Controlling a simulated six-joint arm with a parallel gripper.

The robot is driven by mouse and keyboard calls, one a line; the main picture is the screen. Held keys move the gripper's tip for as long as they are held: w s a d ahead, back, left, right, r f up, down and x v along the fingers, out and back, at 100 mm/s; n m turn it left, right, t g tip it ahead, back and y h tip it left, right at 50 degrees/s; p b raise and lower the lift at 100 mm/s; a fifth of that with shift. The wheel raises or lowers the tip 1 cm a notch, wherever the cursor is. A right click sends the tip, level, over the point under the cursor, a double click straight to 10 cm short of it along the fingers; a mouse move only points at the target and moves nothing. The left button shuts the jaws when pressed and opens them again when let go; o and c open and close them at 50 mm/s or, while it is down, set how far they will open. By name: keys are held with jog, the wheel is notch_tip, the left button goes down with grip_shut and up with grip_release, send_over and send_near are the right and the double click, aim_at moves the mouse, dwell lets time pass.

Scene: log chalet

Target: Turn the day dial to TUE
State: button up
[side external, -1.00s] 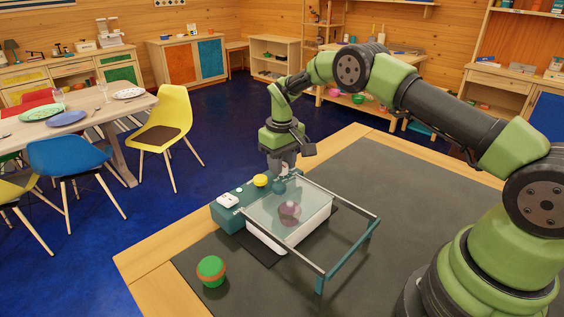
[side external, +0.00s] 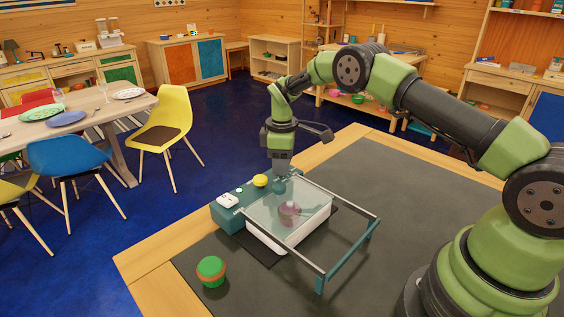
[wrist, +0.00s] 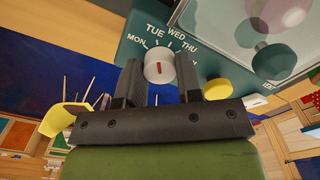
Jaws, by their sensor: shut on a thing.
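The white day dial (wrist: 158,66) with a red mark sits on a teal panel (wrist: 128,48) in the wrist view. MON, TUE, WED and THU are printed around it. The red mark stands nearly upright in the picture, roughly toward TUE; I cannot tell exactly which tick it meets. My gripper (wrist: 160,88) is shut on the dial, one dark finger on each side. In the side view my gripper (side external: 281,174) is down at the back of the teal unit (side external: 228,222), and the dial is hidden there.
A yellow knob (side external: 260,180) and a teal knob (side external: 279,187) are close to my gripper. A framed glass panel (side external: 305,212) spans a white tray (side external: 275,244) and a purple object (side external: 289,214). A green-and-orange ball (side external: 211,271) lies in front. The mat's right side is clear.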

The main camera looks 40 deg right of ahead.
dwell(0.3)
jog(key=o, duration=0.9)
jog(key=shift+o, duration=0.2)
jog(key=shift+r, duration=0.1)
notch_tip(320, 180, up, 10)
